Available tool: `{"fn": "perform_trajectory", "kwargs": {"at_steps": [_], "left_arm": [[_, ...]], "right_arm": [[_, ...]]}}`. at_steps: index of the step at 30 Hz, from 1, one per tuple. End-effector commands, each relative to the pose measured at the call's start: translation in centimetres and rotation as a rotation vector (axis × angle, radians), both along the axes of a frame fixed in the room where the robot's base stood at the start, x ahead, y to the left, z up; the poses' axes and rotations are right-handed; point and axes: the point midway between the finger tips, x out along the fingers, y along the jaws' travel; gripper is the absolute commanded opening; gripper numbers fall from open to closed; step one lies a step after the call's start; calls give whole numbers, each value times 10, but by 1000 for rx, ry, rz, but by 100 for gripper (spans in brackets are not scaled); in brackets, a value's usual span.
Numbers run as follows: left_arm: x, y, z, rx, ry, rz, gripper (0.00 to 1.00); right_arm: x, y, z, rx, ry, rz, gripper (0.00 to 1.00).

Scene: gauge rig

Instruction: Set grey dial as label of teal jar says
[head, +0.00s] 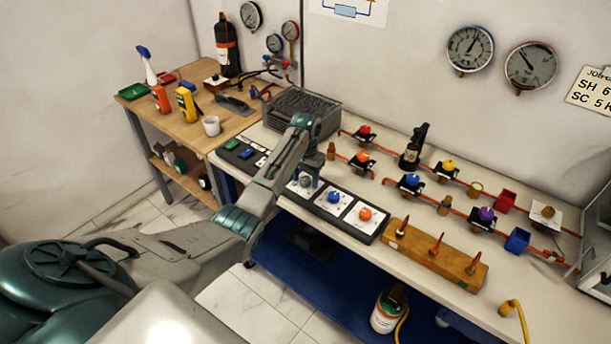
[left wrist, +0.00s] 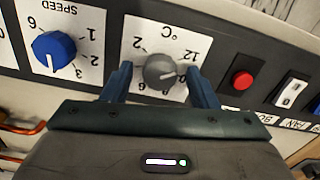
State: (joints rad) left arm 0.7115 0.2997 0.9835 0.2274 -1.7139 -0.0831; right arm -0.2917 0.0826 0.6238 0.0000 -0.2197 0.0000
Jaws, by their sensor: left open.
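The grey dial (left wrist: 160,71) sits on a white plate marked °C, upside down in the left wrist view. Its pale pointer line faces roughly right, near the figure 12; the exact reading is unclear. In the head view the dial (head: 305,181) is partly hidden by my arm. My left gripper (left wrist: 158,84) is open, with one finger on each side of the dial; I cannot tell whether they touch it. In the head view my left gripper (head: 311,163) is over the panel. I cannot make out a teal jar or its label. My right gripper is not in view.
Beside the grey dial are a blue dial (head: 334,197) marked SPEED and an orange dial (head: 365,214). A red button (left wrist: 242,80) and a white switch (left wrist: 290,93) lie on the other side. A wire basket (head: 300,104) and a wooden block with red-topped pegs (head: 432,262) stand close by.

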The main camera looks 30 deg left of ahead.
Motion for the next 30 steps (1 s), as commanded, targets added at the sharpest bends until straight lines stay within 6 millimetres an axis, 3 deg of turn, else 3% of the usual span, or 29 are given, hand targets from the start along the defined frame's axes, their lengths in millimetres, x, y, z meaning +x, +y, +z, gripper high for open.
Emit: {"fn": "perform_trajectory", "kwargs": {"at_steps": [6,13,23,30], "left_arm": [[0,0,0,0,0,0,52],[0,0,0,0,0,0,9],[0,0,2,0,0,-42,9],[1,0,4,0,0,-184,9]], "right_arm": [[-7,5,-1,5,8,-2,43],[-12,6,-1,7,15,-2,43],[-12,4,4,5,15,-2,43],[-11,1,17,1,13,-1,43]]}}
